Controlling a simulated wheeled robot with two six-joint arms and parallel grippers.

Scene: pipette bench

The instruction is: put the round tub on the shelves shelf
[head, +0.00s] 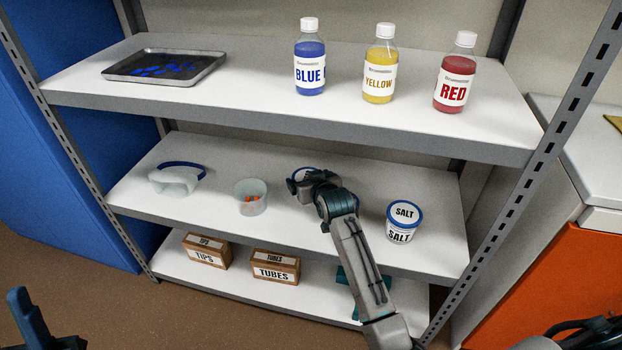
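A pale round tub with a blue rim (296,173) is on or just above the middle shelf, mostly hidden behind my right gripper (304,184). The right gripper is at the tub, its fingers overlapping it; whether they are closed on it does not show clearly. My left gripper (40,325) is only partly in view at the bottom left corner, well away from the shelves, with no object visible in it. The shelves (300,238) have three white levels with grey edges.
Bottles and a dark tray (165,68) stand above; tips (206,251) and tubes (275,267) boxes below. Shelf posts flank both sides.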

